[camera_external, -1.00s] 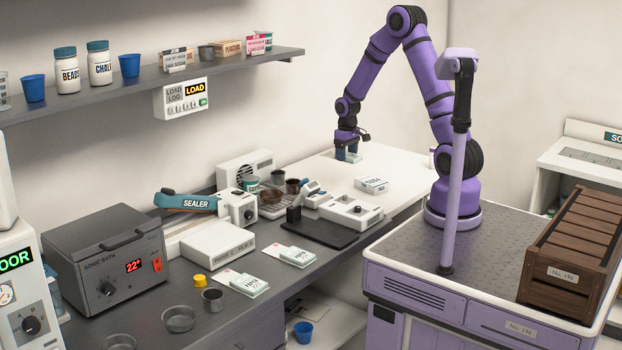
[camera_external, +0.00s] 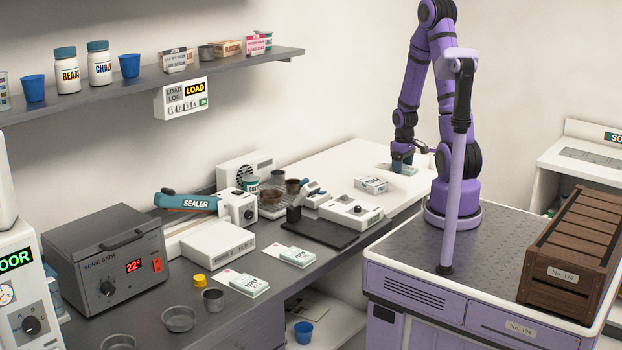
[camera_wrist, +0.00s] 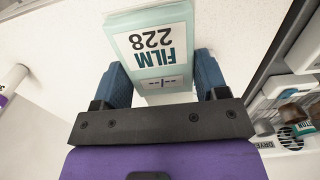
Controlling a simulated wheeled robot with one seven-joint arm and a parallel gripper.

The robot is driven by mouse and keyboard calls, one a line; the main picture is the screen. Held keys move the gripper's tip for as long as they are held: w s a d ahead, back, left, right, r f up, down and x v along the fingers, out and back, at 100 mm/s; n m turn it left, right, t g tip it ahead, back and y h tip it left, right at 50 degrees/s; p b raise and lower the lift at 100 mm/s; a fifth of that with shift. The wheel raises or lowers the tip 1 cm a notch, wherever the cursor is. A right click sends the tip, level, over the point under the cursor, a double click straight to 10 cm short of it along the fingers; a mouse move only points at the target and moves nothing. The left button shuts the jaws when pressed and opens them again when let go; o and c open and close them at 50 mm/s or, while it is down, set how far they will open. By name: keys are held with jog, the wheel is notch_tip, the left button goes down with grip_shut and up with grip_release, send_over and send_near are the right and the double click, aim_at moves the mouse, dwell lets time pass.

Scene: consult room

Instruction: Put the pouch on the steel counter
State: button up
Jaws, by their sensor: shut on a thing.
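The pouch (camera_wrist: 154,45), a pale flat pack with a teal edge and the print "FILM 228", is between my gripper's blue fingers (camera_wrist: 161,78) in the wrist view. My gripper (camera_external: 403,166) is shut on it. In the external view it is low over the white worktop at the back, and the pouch shows only as a small pale patch by the fingertips. I cannot tell whether the pouch touches the worktop. The grey steel counter (camera_external: 186,340) runs along the wall at the left and front.
A similar white pack (camera_external: 371,184) lies on the white worktop (camera_external: 335,167). Two more packs (camera_external: 297,256) (camera_external: 249,285) lie on the grey counter. A sonic bath (camera_external: 105,258), a sealer (camera_external: 187,202), a black mat (camera_external: 318,233) and metal cups (camera_external: 212,299) crowd it. A shelf (camera_external: 215,68) overhangs it.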

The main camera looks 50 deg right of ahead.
jog(key=shift+f, duration=1.6)
jog(key=shift+w+f, duration=0.1)
jog(key=shift+w, duration=0.05)
jog(key=w+d, duration=0.2)
jog(key=w, duration=0.2)
jog(key=w+d+f, duration=0.1)
jog(key=w+d, duration=0.1)
jog(key=w, duration=0.3)
jog(key=w+d, duration=0.2)
jog(key=w, duration=0.3)
jog(key=shift+w+d+f, duration=0.25)
jog(key=shift+d, duration=0.05)
jog(key=shift+s+f, duration=0.1)
jog(key=shift+f, duration=1.65)
jog(key=shift+f, duration=0.1)
jog(key=o, duration=0.6)
jog(key=shift+o, duration=0.2)
